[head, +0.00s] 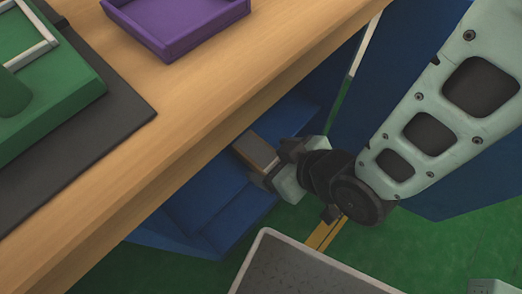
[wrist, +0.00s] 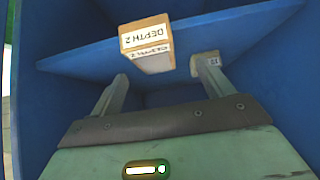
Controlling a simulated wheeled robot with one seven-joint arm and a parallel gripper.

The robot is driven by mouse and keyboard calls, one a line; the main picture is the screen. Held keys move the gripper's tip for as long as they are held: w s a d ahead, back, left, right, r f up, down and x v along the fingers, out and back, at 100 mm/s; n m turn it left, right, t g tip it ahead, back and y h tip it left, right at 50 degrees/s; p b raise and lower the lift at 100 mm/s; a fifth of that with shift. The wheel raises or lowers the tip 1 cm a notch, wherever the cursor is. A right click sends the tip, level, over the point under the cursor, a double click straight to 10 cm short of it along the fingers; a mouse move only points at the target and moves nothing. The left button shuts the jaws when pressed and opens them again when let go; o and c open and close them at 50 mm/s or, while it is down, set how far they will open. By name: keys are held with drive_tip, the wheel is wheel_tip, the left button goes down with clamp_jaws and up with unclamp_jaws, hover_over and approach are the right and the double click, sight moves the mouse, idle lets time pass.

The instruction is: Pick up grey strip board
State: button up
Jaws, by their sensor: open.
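My gripper (head: 272,172) reaches below the wooden table edge towards a blue shelf unit. In the wrist view my gripper (wrist: 166,78) is open, its two fingers apart with nothing visible between them. I cannot identify a grey strip board for certain in either view.
Blue shelf boards (head: 205,195) surround my gripper. The wooden table (head: 190,110) overhangs at left, bearing a purple tray (head: 175,45), a dark mat (head: 115,130) and a green block (head: 70,95). Green floor shows at right.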

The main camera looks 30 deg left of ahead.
sight(263, 156)
drive_tip(key=x, duration=0.1)
drive_tip(key=b+x, duration=0.1)
drive_tip(key=x, duration=0.1)
drive_tip(key=b+x, duration=0.1)
drive_tip(key=shift+w+d+f, duration=0.1)
drive_tip(key=shift+w+f, duration=0.25)
drive_tip(key=shift+f, duration=0.2)
drive_tip(key=shift+w+a+f+b, duration=0.15)
drive_tip(key=shift+a+f+b, duration=0.15)
drive_tip(key=shift+a+b, duration=0.1)
drive_tip(key=shift+r, duration=0.1)
drive_tip(key=c, duration=1.1)
